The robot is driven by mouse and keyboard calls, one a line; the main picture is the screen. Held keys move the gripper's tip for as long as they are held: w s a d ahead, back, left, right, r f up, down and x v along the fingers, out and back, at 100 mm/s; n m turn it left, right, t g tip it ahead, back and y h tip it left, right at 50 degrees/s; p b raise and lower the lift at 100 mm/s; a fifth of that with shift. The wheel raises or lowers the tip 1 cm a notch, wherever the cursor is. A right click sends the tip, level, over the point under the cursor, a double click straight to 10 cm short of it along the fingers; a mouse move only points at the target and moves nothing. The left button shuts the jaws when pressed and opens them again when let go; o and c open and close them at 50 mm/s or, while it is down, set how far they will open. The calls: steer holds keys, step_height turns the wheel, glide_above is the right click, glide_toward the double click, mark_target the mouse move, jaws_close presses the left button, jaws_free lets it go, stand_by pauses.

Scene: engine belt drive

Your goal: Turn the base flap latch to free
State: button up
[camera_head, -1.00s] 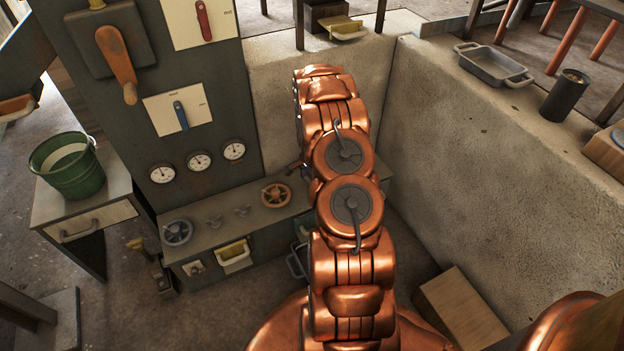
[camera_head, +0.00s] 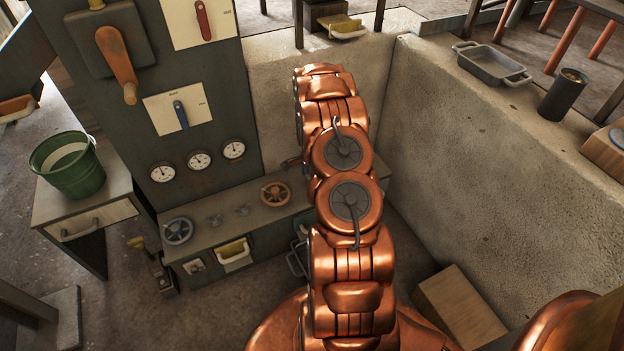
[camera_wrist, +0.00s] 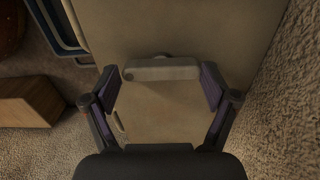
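In the wrist view a pale, rounded bar (camera_wrist: 165,70), which looks like the flap latch, lies crosswise on a flat beige panel (camera_wrist: 165,120), likely the base flap. A small rounded piece shows at the bar's upper middle. My gripper (camera_wrist: 159,72) is open, with one finger near each end of the bar. I cannot tell whether either finger touches it. In the head view my copper arm hides the gripper, the latch and the flap.
A rough wall (camera_head: 490,150) stands close on the right. A wooden block (camera_head: 460,307) lies on the floor there. A low ledge with handwheels (camera_head: 275,194) runs under the gauge panel (camera_head: 200,110). A green bucket (camera_head: 68,170) stands on the left cabinet.

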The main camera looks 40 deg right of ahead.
steer(key=shift+o, duration=1.2)
steer(key=shift+r, duration=0.15)
step_height(320, 180, up, 12)
